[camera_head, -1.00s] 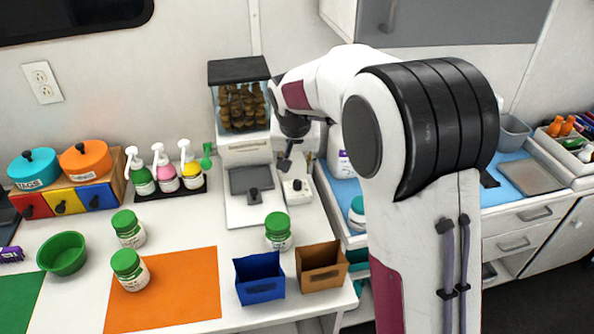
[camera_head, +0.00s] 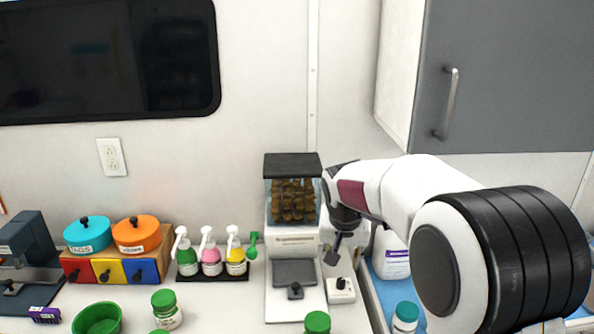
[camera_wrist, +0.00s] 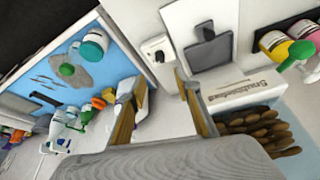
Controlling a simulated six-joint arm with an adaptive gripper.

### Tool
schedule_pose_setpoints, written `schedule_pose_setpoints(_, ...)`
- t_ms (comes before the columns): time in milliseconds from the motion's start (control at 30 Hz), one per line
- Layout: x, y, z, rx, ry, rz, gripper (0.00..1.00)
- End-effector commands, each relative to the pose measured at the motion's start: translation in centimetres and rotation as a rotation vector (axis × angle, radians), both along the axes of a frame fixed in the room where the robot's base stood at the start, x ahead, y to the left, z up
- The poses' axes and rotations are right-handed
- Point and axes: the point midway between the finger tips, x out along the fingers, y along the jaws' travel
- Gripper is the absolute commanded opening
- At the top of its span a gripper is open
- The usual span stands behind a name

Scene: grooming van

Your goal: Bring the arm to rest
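My gripper (camera_head: 334,250) hangs at the end of my white arm, pointing down, just right of a white dispenser (camera_head: 295,242) with a dark lid and brown pieces in its clear top. In the wrist view my gripper (camera_wrist: 164,88) has its two fingers spread apart, with nothing visible between them. The head view shows the gripper small and dark, above a small white box with a black knob (camera_head: 341,290). The same box shows beyond the fingers in the wrist view (camera_wrist: 157,49).
Pump bottles (camera_head: 211,256) stand left of the dispenser. Orange (camera_head: 137,235) and turquoise (camera_head: 87,236) lidded pots sit on coloured drawers. Green-lidded jars (camera_head: 167,310) and a green bowl (camera_head: 97,318) are in front. A grey cupboard (camera_head: 520,75) hangs above my arm.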

Motion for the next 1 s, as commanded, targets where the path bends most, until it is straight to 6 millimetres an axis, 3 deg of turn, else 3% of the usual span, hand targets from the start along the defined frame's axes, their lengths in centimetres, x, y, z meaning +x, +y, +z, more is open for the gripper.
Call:
schedule_pose_setpoints(167,-1.2,0.1,-1.1,-0.016,0.043,0.053,0.33)
schedule_pose_setpoints(300,-3.8,0.1,-2.6,-0.025,0.105,0.098,0.33)
schedule_pose_setpoints(400,-5.9,0.0,-2.6,-0.027,0.132,0.127,0.33)
schedule_pose_setpoints(1000,-18.5,-0.9,0.7,-0.015,0.174,0.236,0.33)
